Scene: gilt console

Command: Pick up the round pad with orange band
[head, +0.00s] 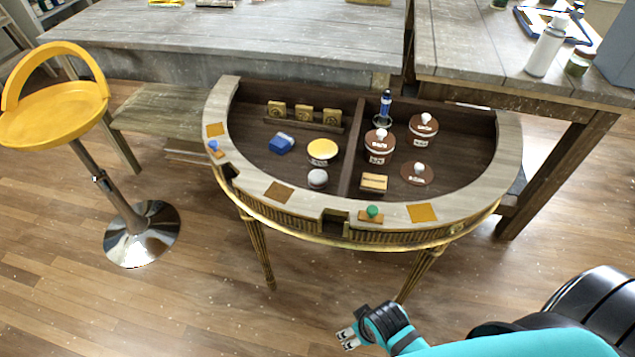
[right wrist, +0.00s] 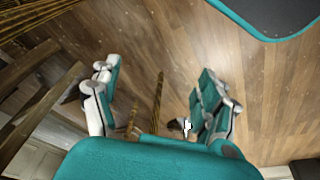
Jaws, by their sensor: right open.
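The gilt half-round console (head: 252,202) stands in the middle of the head view. In its left compartment is a round yellow-topped piece (head: 322,149) with a pale, marked side. A small grey round piece (head: 317,178) is just in front of it. I cannot make out an orange band on either, so I cannot tell which is the pad. My right gripper (head: 347,337) is low in front of the console, well apart from these pieces. In the right wrist view it (right wrist: 157,88) is open and empty above the floor. My left gripper is not in view.
The right compartment holds brown round pieces with white knobs (head: 379,145), a blue-topped upright piece (head: 385,105) and a tan block (head: 374,182). A blue block (head: 281,143) lies left of the yellow top. A divider (head: 353,150) separates the compartments. A yellow stool (head: 60,115) stands left.

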